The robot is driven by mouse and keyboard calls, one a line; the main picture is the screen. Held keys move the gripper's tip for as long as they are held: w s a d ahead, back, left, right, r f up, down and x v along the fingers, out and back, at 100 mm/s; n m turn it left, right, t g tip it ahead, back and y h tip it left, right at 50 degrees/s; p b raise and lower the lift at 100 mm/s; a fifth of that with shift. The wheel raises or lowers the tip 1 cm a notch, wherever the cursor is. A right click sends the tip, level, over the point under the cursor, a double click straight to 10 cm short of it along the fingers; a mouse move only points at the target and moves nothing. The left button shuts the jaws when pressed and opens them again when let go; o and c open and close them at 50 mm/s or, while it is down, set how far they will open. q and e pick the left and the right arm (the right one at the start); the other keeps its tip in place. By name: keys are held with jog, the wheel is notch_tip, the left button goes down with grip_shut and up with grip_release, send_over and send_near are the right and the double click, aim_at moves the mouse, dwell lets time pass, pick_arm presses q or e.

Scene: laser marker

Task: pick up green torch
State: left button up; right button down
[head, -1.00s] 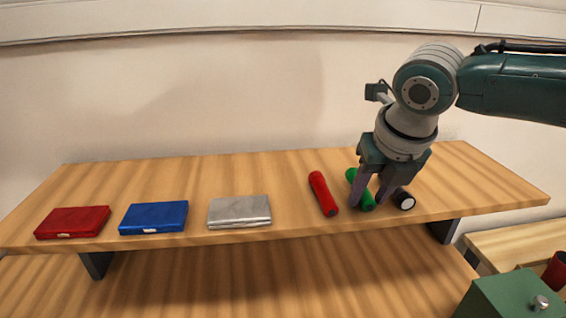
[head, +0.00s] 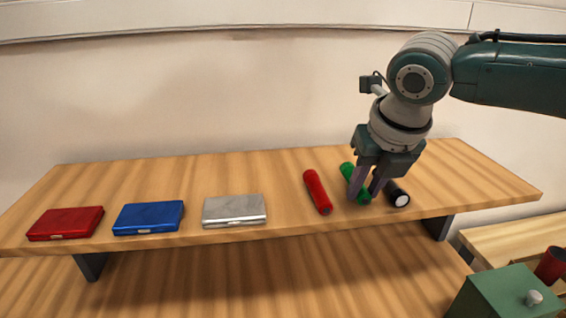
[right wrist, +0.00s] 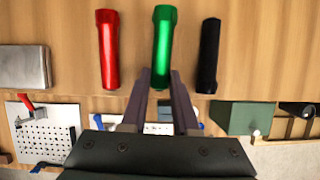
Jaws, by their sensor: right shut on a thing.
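The green torch (head: 348,171) lies on the raised wooden shelf between a red torch (head: 318,192) and a black torch (head: 398,195). My right gripper (head: 364,196) reaches down from above and is shut on the green torch near its front end. In the right wrist view the green torch (right wrist: 162,40) points away from the fingers (right wrist: 160,72), which stand on either side of its near part. I cannot see the torch lifted off the shelf. My left gripper is not in view.
The red torch (right wrist: 108,48) and black torch (right wrist: 208,55) lie close on either side. A silver case (head: 234,210), a blue case (head: 148,217) and a red case (head: 66,223) lie along the shelf to the left. A green box (head: 508,294) stands below at the right.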

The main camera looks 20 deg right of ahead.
notch_tip(320, 180, up, 19)
jog(key=b, duration=0.2)
jog(key=shift+r, duration=0.15)
dwell(0.5)
